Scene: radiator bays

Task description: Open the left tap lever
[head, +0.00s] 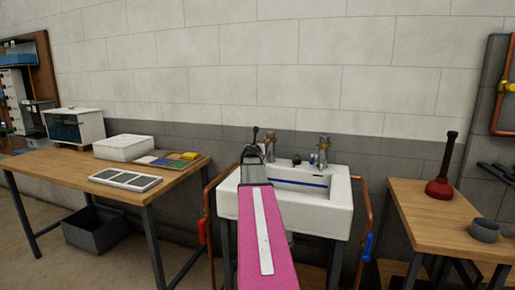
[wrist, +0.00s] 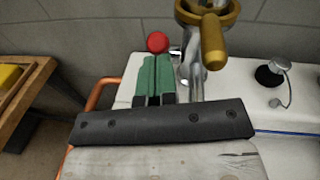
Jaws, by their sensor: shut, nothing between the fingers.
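The left tap (wrist: 196,65) stands on the back left of the sink, with a brass top and a chrome body. It also shows in the head view (head: 270,147), partly behind my gripper. A red ball (wrist: 157,42) sits just left of the tap, seemingly the knob of its lever; most of the lever arm is hidden. My gripper (wrist: 156,58) has green fingers, shut together and empty. Their tips are right at the red ball in the picture; I cannot tell whether they touch. In the head view, my gripper (head: 252,152) is over the sink's back left.
The white sink (head: 340,205) has a right tap (head: 323,148) with a blue knob. A black plug (wrist: 269,75) lies on the rim. Copper pipes run beside the sink. Wooden tables stand left (head: 60,170) and right (head: 430,225), the right one bearing a plunger (head: 440,188).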

